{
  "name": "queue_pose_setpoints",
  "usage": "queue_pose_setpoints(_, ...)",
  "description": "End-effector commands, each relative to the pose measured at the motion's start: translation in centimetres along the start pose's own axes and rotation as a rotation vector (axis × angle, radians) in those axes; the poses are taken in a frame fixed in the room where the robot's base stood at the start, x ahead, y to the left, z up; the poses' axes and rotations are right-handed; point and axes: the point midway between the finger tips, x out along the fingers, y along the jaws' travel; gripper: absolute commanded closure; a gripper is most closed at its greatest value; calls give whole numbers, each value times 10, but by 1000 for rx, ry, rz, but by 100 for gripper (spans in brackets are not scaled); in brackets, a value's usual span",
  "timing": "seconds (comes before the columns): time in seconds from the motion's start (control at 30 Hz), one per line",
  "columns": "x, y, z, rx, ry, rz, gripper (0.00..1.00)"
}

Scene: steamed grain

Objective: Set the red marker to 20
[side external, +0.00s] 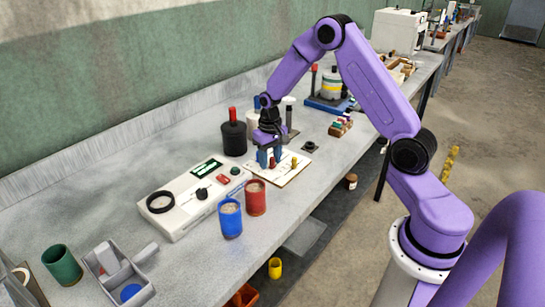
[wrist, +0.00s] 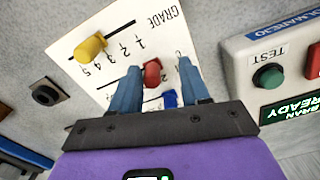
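The red marker (wrist: 152,73) stands on a white scale board (wrist: 100,40) printed with "GRADE" and a row of numbers. My gripper (wrist: 160,72) is open, with one blue finger on each side of the red marker. The left finger is close to it or touching; a gap shows on the right. In the side view my gripper (side external: 268,158) is low over the board (side external: 290,177). The scale beside the red marker is mostly hidden by my fingers, so its reading cannot be told. A yellow marker (wrist: 90,47) sits on the 1-to-5 scale, and a blue marker (wrist: 170,97) is partly hidden.
A control box (side external: 185,208) with a lit display, a green TEST button (wrist: 268,76) and a red button stands beside the board. Red (side external: 255,198) and blue (side external: 230,218) cups of grain stand in front. A black canister (side external: 233,138) stands behind.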

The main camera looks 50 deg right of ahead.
Motion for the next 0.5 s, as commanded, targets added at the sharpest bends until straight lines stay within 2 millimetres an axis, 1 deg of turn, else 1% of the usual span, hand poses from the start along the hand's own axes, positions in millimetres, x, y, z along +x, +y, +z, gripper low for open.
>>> queue_pose_setpoints(0.3, -2, 4, -1, 5, 2, 1, 55)
queue_pose_setpoints(0.37, -6, 4, -1, 6, 2, 1, 55)
queue_pose_setpoints(0.5, -25, 4, -2, 6, 5, 1, 55)
